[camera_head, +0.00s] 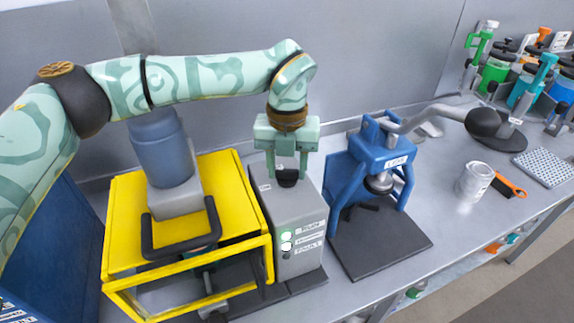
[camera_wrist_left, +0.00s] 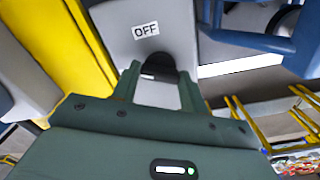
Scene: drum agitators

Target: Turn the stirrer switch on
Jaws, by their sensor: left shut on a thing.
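A grey control box (camera_head: 300,210) stands between a yellow frame and a blue stand. A black switch knob (camera_head: 287,179) sits on its top. My left gripper (camera_head: 286,172) points down from above, its fingers on either side of the knob, shut on it. In the left wrist view, the dark switch (camera_wrist_left: 158,68) shows between the fingertips, partly hidden by them. An OFF label (camera_wrist_left: 146,30) is on the grey box top beyond it. The box front has small lights (camera_head: 287,237), with lit ones and a lower dark one, beside labels. My right gripper is not in view.
The yellow frame (camera_head: 125,235) with a blue-grey motor (camera_head: 160,150) and black handle is close on the left. The blue stand (camera_head: 343,185) is close on the right.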

